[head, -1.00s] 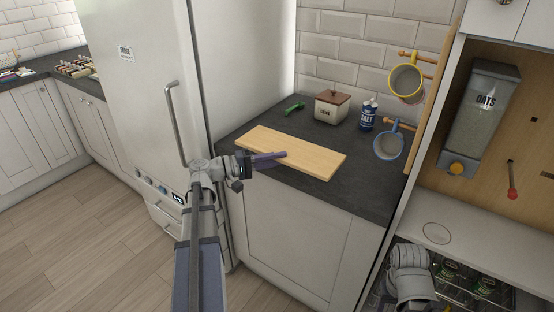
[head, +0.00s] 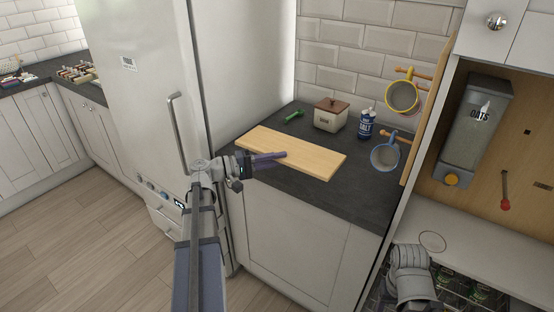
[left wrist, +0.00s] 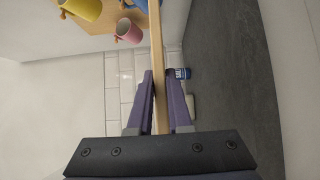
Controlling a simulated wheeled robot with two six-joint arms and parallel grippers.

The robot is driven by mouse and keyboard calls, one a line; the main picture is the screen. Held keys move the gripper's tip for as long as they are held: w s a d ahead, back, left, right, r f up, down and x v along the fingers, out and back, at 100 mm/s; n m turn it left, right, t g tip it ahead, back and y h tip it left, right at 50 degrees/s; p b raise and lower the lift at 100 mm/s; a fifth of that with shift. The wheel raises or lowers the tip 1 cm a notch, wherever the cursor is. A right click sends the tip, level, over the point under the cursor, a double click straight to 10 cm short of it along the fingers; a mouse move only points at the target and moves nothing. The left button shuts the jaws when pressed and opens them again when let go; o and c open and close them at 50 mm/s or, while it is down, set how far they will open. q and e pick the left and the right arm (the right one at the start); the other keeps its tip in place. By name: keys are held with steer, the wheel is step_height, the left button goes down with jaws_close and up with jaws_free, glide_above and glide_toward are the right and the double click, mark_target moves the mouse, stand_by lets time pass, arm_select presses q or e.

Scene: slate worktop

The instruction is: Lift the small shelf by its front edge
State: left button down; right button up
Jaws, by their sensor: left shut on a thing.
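The small shelf (head: 312,158) is a pale wooden board above the dark worktop, and it looks level. In the left wrist view its board (left wrist: 157,50) runs edge-on between my fingers, with a gap between it and the worktop. My left gripper (head: 270,158) is shut on the front edge of the shelf, one purple finger on each face. It also shows in the left wrist view (left wrist: 160,100). Any feet under the shelf are hidden. My right gripper is not visible; only part of my right arm shows at the bottom right.
Behind the shelf on the worktop (head: 340,198) are a green utensil (head: 293,117), a cream canister with a brown lid (head: 329,118) and a blue salt container (head: 366,126). Mugs (head: 385,157) hang at the right. A tall fridge (head: 160,80) stands left.

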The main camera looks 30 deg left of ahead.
arm_select(q)
steer(key=shift+s, duration=0.1)
steer(key=s+a, duration=0.1)
steer(key=s, duration=1)
steer(key=shift+s, duration=0.4)
stand_by(0.3)
